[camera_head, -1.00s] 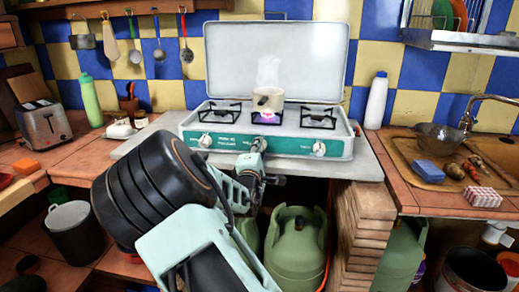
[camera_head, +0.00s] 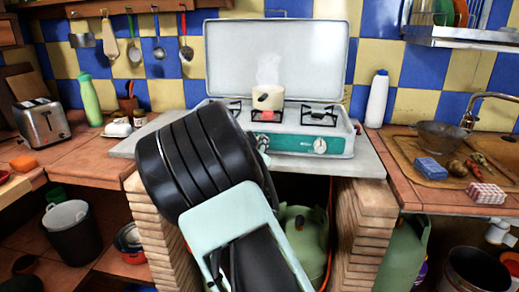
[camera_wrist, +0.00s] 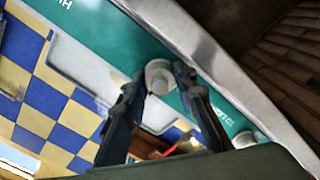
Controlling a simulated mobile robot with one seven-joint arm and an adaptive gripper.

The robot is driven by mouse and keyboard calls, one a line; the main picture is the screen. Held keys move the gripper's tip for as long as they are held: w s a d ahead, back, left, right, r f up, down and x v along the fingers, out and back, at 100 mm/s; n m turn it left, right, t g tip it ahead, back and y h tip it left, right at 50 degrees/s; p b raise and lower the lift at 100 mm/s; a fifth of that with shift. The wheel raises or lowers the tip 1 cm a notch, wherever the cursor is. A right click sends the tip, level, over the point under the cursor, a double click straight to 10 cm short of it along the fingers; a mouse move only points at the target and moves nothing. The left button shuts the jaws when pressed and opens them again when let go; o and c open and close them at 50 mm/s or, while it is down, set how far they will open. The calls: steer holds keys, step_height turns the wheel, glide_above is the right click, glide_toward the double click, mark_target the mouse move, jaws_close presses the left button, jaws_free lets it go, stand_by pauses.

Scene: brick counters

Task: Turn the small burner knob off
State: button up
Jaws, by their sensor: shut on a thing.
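The stove (camera_head: 290,143) has a white top with a raised lid and a green front panel, also in the wrist view (camera_wrist: 150,45). A small pale round knob (camera_wrist: 158,76) sits on that panel, between my gripper's fingers. My gripper (camera_wrist: 160,78) is shut on this knob. The right knob (camera_head: 320,145) shows clear there. Another knob shows at lower right in the wrist view (camera_wrist: 243,140). A steaming pot (camera_head: 268,97) stands over the middle burner (camera_head: 265,115), which glows red.
A green gas cylinder (camera_head: 302,240) stands under the counter, beside brick pillars (camera_head: 362,235). A white bottle (camera_head: 377,100) stands right of the stove. A toaster (camera_head: 42,122) and a green bottle (camera_head: 90,100) are at the left.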

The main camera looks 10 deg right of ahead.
steer(key=shift+m, duration=0.5)
steer(key=o, duration=1.1)
steer(key=v, duration=1.2)
